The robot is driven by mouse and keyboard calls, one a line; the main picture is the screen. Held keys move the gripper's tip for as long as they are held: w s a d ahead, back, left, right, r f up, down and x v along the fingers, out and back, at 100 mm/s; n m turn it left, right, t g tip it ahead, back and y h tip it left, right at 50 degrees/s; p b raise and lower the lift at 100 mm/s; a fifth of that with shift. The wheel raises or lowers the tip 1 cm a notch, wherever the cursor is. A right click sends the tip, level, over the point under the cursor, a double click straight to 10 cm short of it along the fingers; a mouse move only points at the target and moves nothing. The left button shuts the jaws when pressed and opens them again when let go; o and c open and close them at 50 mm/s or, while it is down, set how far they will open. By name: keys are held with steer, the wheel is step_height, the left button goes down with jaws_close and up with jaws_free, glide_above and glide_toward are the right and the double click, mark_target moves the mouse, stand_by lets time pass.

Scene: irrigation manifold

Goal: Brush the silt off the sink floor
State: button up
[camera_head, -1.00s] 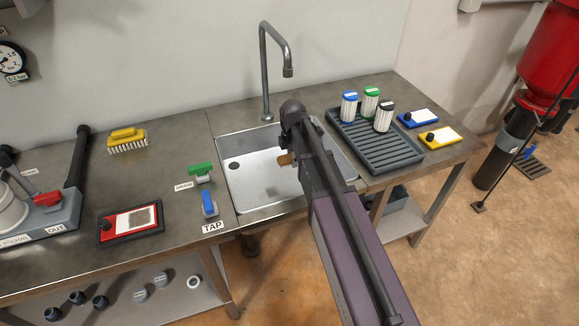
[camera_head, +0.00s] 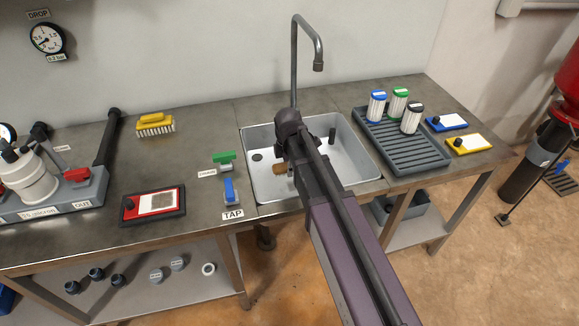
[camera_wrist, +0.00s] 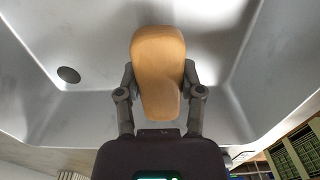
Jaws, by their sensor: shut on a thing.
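My gripper (camera_wrist: 158,84) is shut on a tan, wood-coloured block with rounded ends, the handle (camera_wrist: 158,50). My arm hides part of the basin. Whether bristles under the handle touch the floor is hidden. I cannot make out silt clearly now.
The tap spout (camera_head: 307,45) rises behind the sink. A ribbed dark tray (camera_head: 410,153) with several filter cartridges stands right of it.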

mark_target(288, 187)
steer(key=shift+f+b, duration=3.85)
steer(key=shift+f, duration=0.1)
steer(key=shift+d+r, duration=0.25)
steer(key=shift+d, duration=0.05)
steer(key=shift+w+d, duration=0.3)
steer(key=shift+d, duration=0.55)
steer(key=shift+w+d, duration=0.25)
steer(key=shift+d, duration=0.6)
steer(key=shift+a, duration=0.15)
steer(key=shift+s+a, duration=0.25)
steer(key=shift+a, duration=0.6)
steer(key=shift+s+a, duration=0.2)
steer(key=shift+a, duration=0.65)
steer(key=r+p, duration=0.4)
steer(key=shift+s+a+r+p, duration=0.1)
steer(key=shift+a+p, duration=0.1)
steer(key=shift+p, duration=0.1)
step_height(288, 187, up, 3)
steer(key=p, duration=0.3)
steer(key=shift+r, duration=0.15)
steer(key=shift+f, duration=0.2)
